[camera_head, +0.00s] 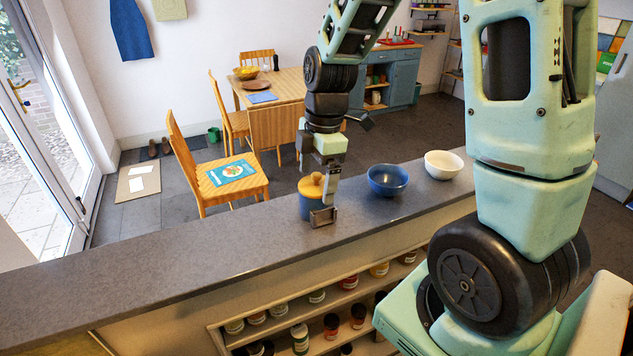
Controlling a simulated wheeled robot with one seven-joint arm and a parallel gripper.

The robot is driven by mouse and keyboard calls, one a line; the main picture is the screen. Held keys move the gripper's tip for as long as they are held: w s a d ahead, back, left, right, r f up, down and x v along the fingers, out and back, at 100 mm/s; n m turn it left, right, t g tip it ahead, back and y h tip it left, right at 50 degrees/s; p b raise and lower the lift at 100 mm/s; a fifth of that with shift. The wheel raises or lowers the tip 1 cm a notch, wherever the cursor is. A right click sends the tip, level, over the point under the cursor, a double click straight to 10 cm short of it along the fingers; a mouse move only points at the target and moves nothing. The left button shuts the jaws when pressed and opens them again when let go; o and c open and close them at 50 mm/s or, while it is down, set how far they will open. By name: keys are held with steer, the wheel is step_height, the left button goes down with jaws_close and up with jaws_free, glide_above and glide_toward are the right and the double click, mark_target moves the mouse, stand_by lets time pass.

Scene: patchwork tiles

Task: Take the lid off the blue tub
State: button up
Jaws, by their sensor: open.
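The blue tub (307,209) stands upright on the grey counter near its middle. Its yellow-orange lid (311,186), with a round knob on top, sits on the tub. My gripper (322,198) points down right at the tub, on its right and near side. One finger shows in front of the tub's right edge and reaches down close to the counter top. The jaws are open. The far finger is partly hidden, and I cannot tell whether either finger touches the lid or tub.
A blue bowl (388,181) and a white bowl (443,164) stand on the counter (190,262) to the right of the tub. The counter's left stretch is clear. Shelves below hold several jars (300,337). A chair (222,180) and table (284,88) stand beyond.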

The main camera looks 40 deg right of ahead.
steer(key=c, duration=1)
steer(key=shift+c, duration=0.2)
